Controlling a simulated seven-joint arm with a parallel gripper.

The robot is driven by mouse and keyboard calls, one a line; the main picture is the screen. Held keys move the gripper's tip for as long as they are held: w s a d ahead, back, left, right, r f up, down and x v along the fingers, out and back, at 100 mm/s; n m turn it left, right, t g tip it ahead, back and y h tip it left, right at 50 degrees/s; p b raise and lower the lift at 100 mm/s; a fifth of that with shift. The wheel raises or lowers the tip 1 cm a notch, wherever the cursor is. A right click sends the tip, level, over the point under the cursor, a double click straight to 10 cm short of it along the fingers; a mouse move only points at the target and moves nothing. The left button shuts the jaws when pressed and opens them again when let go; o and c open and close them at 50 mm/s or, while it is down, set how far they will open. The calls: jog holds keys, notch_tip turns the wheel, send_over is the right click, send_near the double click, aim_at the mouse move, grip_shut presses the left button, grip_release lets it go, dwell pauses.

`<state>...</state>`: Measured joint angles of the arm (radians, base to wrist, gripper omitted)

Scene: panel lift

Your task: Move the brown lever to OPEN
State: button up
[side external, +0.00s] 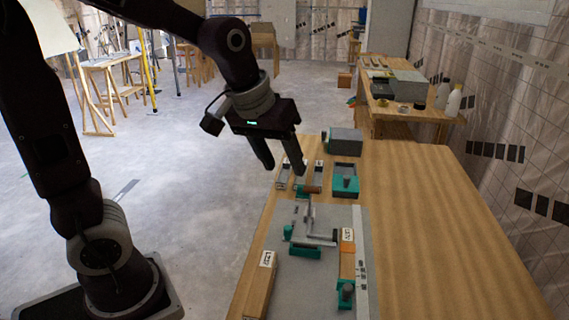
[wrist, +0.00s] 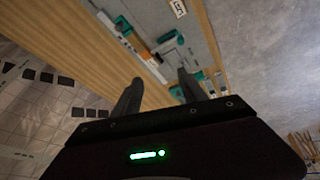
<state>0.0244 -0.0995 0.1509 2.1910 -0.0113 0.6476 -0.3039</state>
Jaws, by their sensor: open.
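A short brown handle (side external: 313,189), which looks like the brown lever's grip, tops a thin grey upright on the grey panel (side external: 330,290) in the side view. A brown piece (wrist: 167,36) in the wrist view is probably the same handle. My gripper (side external: 285,168) is open and empty, fingers pointing down, just left of and above the handle in the side view, apart from it. In the wrist view, my gripper (wrist: 160,78) has its fingers spread with the panel parts beyond. A white label (side external: 347,235) stands on an orange-sided block; its word is too small to read.
A wooden block (side external: 258,290) with another label lies at the panel's near left. Teal-based fixtures (side external: 345,180) and a grey box (side external: 345,140) stand behind the panel. The wooden table (side external: 440,240) is clear on the right. A second bench (side external: 400,115) holds bottles.

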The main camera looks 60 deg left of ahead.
jog(key=w+a+f+n, duration=0.1)
jog(key=w+n, duration=0.2)
jog(key=n, duration=0.1)
jog(key=w+a+f+n+g, duration=0.1)
jog(key=w+a+f+n, duration=0.1)
jog(key=w+n, duration=0.1)
jog(key=w+a+f+n, duration=0.1)
jog(key=w+n, duration=0.2)
jog(key=n, duration=0.2)
jog(key=shift+a+f+n+g+y, duration=0.2)
jog(key=shift+f+n+g+y, duration=0.1)
jog(key=shift+f, duration=0.05)
grip_shut()
jog(key=w+a+f+n, duration=0.4)
jog(key=f, duration=0.4)
jog(key=w+a+f+n+g+y, duration=0.1)
jog(key=w+a+f+n, duration=0.3)
jog(key=f, duration=0.4)
jog(key=shift+w+n, duration=0.7)
jog(key=shift+w, duration=0.1)
jog(key=w+a, duration=0.3)
